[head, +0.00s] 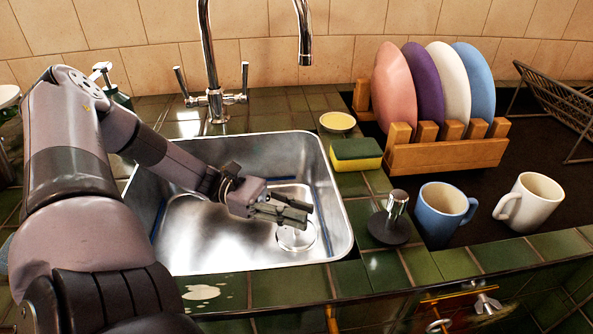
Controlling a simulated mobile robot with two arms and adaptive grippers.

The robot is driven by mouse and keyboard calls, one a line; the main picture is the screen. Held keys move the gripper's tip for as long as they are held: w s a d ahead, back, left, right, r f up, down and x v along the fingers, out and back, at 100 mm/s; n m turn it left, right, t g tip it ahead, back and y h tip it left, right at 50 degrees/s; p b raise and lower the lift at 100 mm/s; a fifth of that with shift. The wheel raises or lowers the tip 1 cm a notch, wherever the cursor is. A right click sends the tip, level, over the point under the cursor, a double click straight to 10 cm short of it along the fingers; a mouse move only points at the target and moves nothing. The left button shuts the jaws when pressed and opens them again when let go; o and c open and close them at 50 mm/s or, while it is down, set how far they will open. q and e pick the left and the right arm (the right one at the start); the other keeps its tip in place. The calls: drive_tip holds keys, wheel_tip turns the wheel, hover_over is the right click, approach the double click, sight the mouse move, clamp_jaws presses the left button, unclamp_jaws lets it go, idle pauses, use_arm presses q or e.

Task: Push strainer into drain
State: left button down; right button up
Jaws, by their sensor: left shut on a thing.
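The sink (200,262) is a steel basin set in the green tiled counter. The round metal strainer (296,238) shows at the drain in the right part of the basin floor, below the fingertips. Its upper part is hidden by my left gripper (292,213), which reaches down into the basin from the left and is shut on it. I cannot tell how deep the strainer sits, and the drain opening itself is not clearly visible. My right gripper is not in view.
A chrome faucet (210,70) stands behind the sink. Right of the basin are a yellow-green sponge (356,155), a small yellow dish (337,122), a black-based metal knob (389,228), a blue mug (440,215), a white mug (533,205) and a wooden plate rack (445,158).

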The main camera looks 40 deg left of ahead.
use_arm(q)
drive_tip(key=shift+f, duration=0.1)
idle(0.3)
drive_tip(key=c, duration=1.4)
unclamp_jaws()
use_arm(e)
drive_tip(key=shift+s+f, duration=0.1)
use_arm(q)
drive_tip(key=shift+a, duration=0.1)
drive_tip(key=shift+p+v, duration=0.3)
drive_tip(key=shift+v, duration=1.05)
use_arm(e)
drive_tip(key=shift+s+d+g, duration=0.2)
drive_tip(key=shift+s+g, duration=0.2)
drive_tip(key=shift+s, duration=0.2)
use_arm(q)
drive_tip(key=shift+b+x, duration=0.5)
drive_tip(key=shift+x, duration=0.55)
drive_tip(key=shift+w+d, duration=0.1)
drive_tip(key=shift+d, duration=0.2)
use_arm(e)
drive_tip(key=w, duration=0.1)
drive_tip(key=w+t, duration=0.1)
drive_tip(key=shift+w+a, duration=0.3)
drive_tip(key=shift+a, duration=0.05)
